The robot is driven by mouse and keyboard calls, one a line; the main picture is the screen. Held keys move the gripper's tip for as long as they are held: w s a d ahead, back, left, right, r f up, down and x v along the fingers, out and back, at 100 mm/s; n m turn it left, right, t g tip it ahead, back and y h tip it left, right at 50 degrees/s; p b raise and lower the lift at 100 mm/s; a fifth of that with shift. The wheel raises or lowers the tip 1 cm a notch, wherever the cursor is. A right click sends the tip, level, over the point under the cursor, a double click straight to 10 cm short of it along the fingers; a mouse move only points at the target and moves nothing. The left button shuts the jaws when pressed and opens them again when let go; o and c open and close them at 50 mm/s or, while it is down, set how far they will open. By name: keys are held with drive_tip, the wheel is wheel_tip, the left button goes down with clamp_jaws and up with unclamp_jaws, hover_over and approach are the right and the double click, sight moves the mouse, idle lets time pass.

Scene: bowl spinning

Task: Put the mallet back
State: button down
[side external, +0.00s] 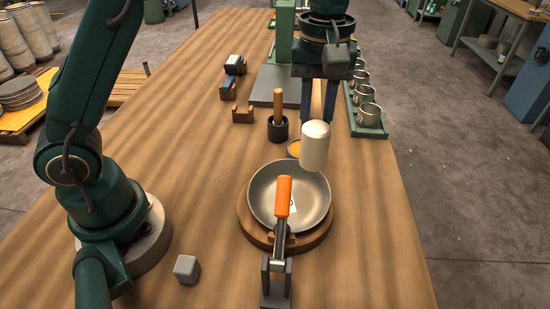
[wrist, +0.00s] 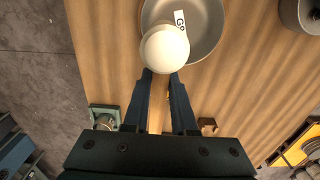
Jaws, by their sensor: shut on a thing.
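The mallet's cream cylindrical head (side external: 315,147) hangs just behind the bowl, overlapping its back rim in the side view. In the wrist view the head (wrist: 164,48) shows round, beyond my fingertips and over the bowl's edge. My gripper (side external: 318,118) is shut on the mallet, whose handle is mostly hidden by the fingers. In the wrist view my gripper (wrist: 163,78) has its dark fingers converging at the head. The metal bowl (side external: 262,193) sits on a round wooden base (side external: 246,226); a white label (wrist: 180,18) lies in it.
An orange-handled tool (side external: 283,196) on a clamp stand (side external: 276,285) reaches over the bowl. A dark cup (side external: 278,134) holds a wooden-handled item. Small brown cradles (side external: 243,115) stand back left. Metal mugs (side external: 368,114) line a green rack at right. A grey cube (side external: 187,268) lies front left.

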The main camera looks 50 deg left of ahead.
sight(319, 97)
wheel_tip(319, 97, up, 4)
drive_tip(key=shift+r, duration=0.15)
drive_tip(key=shift+a+r, duration=0.1)
drive_tip(key=shift+r, duration=0.25)
drive_tip(key=s+a, duration=0.3)
drive_tip(key=a, duration=1.6)
drive_tip(key=s+a, duration=0.9)
drive_tip(key=w+d+f, duration=0.2)
drive_tip(key=w+f, duration=0.1)
drive_tip(key=f, duration=0.1)
drive_tip(key=w+d+f, duration=0.2)
drive_tip(key=d+f, duration=0.1)
drive_tip(key=f, duration=0.1)
drive_tip(key=w+d+f, duration=0.2)
drive_tip(key=w+f, duration=0.1)
drive_tip(key=f, duration=0.1)
drive_tip(key=shift+w+d+f, duration=0.25)
drive_tip(key=shift+w+d, duration=0.1)
drive_tip(key=shift+f, duration=1.9)
drive_tip(key=shift+f, duration=0.1)
